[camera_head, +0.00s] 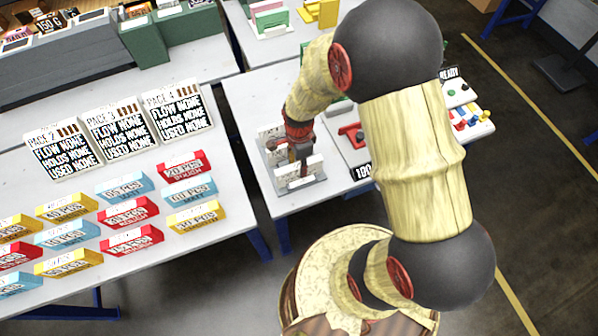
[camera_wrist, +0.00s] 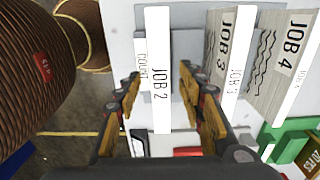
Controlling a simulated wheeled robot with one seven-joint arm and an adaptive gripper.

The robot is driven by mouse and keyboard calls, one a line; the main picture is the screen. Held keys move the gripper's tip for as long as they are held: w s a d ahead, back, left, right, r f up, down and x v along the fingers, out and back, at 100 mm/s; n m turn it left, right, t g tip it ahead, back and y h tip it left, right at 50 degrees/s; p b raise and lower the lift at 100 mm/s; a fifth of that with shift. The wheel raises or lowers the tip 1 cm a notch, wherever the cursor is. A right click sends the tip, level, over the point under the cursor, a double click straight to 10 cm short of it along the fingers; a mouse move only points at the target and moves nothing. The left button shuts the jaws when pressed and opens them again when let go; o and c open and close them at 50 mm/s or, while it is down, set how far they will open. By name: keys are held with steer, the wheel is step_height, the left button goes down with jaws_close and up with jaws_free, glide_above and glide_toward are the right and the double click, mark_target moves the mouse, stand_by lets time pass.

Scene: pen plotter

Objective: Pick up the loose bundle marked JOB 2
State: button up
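The bundle marked JOB 2 (camera_wrist: 160,30) shows in the wrist view as a narrow white upright edge with black lettering. My gripper (camera_wrist: 161,76) is open, with one finger on each side of this bundle and visible gaps between the fingers and it. In the head view my gripper (camera_head: 300,146) is over a small grey rack (camera_head: 303,185) with white upright pieces at the table's edge. The arm and gripper hide part of the rack there, and I cannot read JOB 2 in that view.
In the wrist view, bundles marked JOB 3 (camera_wrist: 222,40) and JOB 4 (camera_wrist: 290,65) stand to the right, and a narrow white label (camera_wrist: 141,50) stands close left. A green object (camera_wrist: 290,140) is at lower right. A red item (camera_head: 352,134) lies right of the rack in the head view.

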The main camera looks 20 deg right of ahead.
steer(key=shift+f, duration=0.85)
steer(key=shift+c, duration=0.5)
jaws_close()
